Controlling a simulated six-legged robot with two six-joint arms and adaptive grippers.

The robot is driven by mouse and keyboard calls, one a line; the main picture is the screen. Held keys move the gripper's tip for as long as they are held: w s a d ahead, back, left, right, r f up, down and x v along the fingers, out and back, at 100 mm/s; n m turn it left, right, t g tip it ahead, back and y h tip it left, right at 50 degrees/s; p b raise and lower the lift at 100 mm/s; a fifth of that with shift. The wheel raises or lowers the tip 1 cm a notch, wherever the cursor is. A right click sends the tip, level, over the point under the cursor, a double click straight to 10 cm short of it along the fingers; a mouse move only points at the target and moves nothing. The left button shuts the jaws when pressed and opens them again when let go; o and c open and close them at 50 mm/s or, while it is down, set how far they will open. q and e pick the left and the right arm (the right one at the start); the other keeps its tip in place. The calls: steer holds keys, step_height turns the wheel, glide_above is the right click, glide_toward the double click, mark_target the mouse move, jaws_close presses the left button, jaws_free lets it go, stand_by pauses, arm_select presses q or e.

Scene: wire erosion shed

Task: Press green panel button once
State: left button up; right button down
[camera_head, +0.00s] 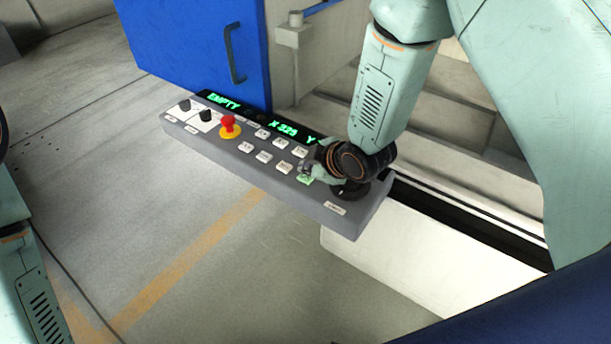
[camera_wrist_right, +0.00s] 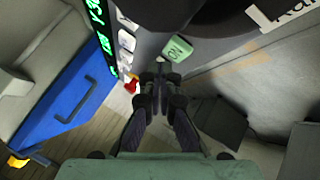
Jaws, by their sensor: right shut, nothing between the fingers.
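The grey control panel (camera_head: 290,196) crosses the middle of the head view, tilted. Its green button (camera_head: 305,180) is near the right end, partly covered by my right gripper (camera_head: 308,170). In the right wrist view the green button (camera_wrist_right: 177,48) is square with a pale label, just beyond and slightly right of the fingertips. My right gripper (camera_wrist_right: 160,66) is shut and empty there. I cannot tell whether the fingertips touch the button. My left gripper is out of view; only parts of my left arm show at the left edge.
A red emergency knob (camera_head: 228,124) on a yellow base and several white buttons (camera_head: 264,156) sit left of the green one. A black dial (camera_head: 349,192) is close at its right. A lit display (camera_head: 285,129) runs along the back. A blue door (camera_head: 195,45) stands behind.

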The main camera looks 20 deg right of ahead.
mark_target(308, 179)
steer(key=shift+f, duration=0.15)
steer(key=shift+f+b, duration=0.3)
steer(key=shift+f, duration=0.4)
stand_by(0.9)
steer(key=shift+r, duration=0.2)
steer(key=shift+r+p, duration=0.5)
steer(key=shift+r, duration=0.2)
step_height(308, 179, up, 5)
steer(key=p, duration=0.4)
stand_by(0.9)
